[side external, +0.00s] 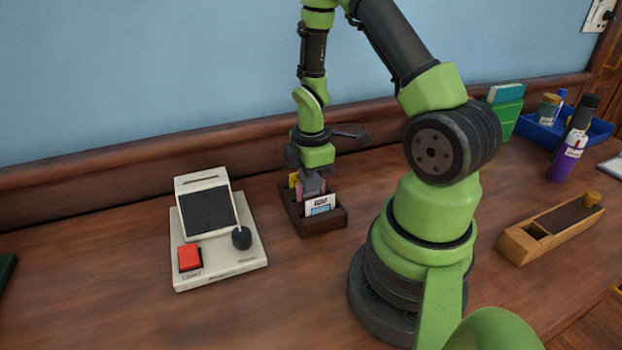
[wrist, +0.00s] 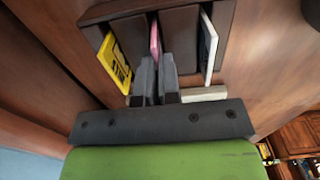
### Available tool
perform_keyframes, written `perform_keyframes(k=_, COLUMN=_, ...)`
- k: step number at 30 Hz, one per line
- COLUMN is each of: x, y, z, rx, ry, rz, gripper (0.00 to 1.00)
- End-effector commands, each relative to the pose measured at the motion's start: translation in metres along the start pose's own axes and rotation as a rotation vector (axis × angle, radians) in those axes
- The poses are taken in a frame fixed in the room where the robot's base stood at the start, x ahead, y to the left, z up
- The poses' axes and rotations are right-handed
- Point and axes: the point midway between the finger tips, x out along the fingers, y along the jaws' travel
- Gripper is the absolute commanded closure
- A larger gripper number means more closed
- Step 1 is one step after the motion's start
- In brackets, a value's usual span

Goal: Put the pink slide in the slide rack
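The slide rack (side external: 325,225) is a dark brown wooden tray with dividers on the desk; it also shows in the wrist view (wrist: 182,38). The pink slide (wrist: 155,40) stands on edge in the rack's middle part, with its near end between my fingertips. My gripper (wrist: 157,62) is almost closed, with the thin slide between its fingers. In the side external view my gripper (side external: 312,185) points down into the rack and hides most of the pink slide. Whether the slide touches the rack's floor cannot be told.
A yellow slide (wrist: 115,62) and a white slide (wrist: 208,45) stand in the rack on either side. A slide viewer (side external: 215,230) with a red button stands left of the rack.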

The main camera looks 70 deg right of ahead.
Motion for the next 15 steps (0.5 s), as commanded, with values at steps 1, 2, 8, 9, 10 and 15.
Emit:
perform_keyframes(k=1, x=-0.0002, y=0.0002, z=-0.0001, rx=0.000, ry=0.000, rz=0.001, gripper=1.00)
perform_keyframes(k=2, x=-0.0003, y=0.0002, z=-0.0001, rx=0.000, ry=0.000, rz=0.001, gripper=1.00)
perform_keyframes(k=8, x=0.0025, y=-0.0002, z=0.0000, rx=0.000, ry=0.000, rz=-0.002, gripper=1.00)
perform_keyframes(k=9, x=0.0027, y=-0.0001, z=0.0000, rx=0.001, ry=0.000, rz=-0.001, gripper=0.92)
perform_keyframes(k=10, x=0.0025, y=0.0000, z=0.0000, rx=0.001, ry=0.000, rz=-0.001, gripper=0.85)
perform_keyframes(k=15, x=0.0023, y=0.0000, z=0.0000, rx=0.001, ry=0.000, rz=-0.001, gripper=0.71)
